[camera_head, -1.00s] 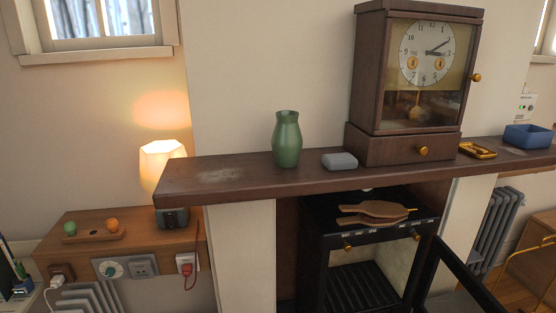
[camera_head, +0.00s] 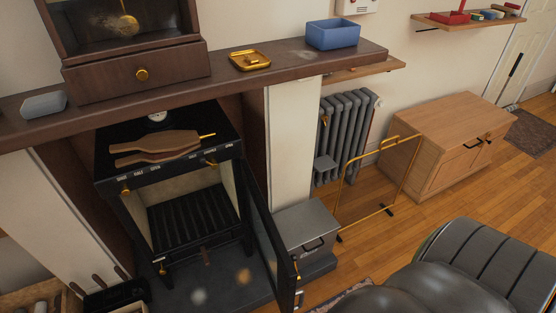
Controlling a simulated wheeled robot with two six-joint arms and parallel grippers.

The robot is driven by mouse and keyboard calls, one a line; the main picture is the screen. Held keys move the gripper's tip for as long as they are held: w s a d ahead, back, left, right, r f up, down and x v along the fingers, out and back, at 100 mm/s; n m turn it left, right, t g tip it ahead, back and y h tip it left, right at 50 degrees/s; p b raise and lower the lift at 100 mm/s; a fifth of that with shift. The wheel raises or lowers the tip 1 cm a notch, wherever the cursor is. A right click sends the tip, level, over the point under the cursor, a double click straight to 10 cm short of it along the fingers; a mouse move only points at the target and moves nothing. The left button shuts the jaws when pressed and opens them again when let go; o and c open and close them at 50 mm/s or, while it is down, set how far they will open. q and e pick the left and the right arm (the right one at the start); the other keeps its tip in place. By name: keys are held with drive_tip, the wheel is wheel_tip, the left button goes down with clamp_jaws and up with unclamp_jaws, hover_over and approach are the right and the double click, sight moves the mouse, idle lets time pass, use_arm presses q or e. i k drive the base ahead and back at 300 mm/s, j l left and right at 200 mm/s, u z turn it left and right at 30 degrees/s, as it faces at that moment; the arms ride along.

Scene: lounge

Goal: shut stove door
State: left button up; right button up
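The black stove (camera_head: 150,182) stands in the fireplace recess below the mantel, in the lower left of the head view. Its door (camera_head: 266,240) hangs wide open on the right side, swung out toward me, with a brass handle (camera_head: 297,268) near its free edge. The dark ribbed inside of the stove (camera_head: 190,220) is exposed. Neither of my grippers shows in the view.
A grey lidded box (camera_head: 306,228) stands just right of the door. A brass-framed screen (camera_head: 370,180), a radiator (camera_head: 345,130) and a wooden cabinet (camera_head: 455,140) stand farther right. A dark armchair (camera_head: 450,285) fills the lower right.

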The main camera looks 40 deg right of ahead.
sight(283, 275)
drive_tip(key=i+l+u, duration=0.1)
drive_tip(key=l, duration=1.75)
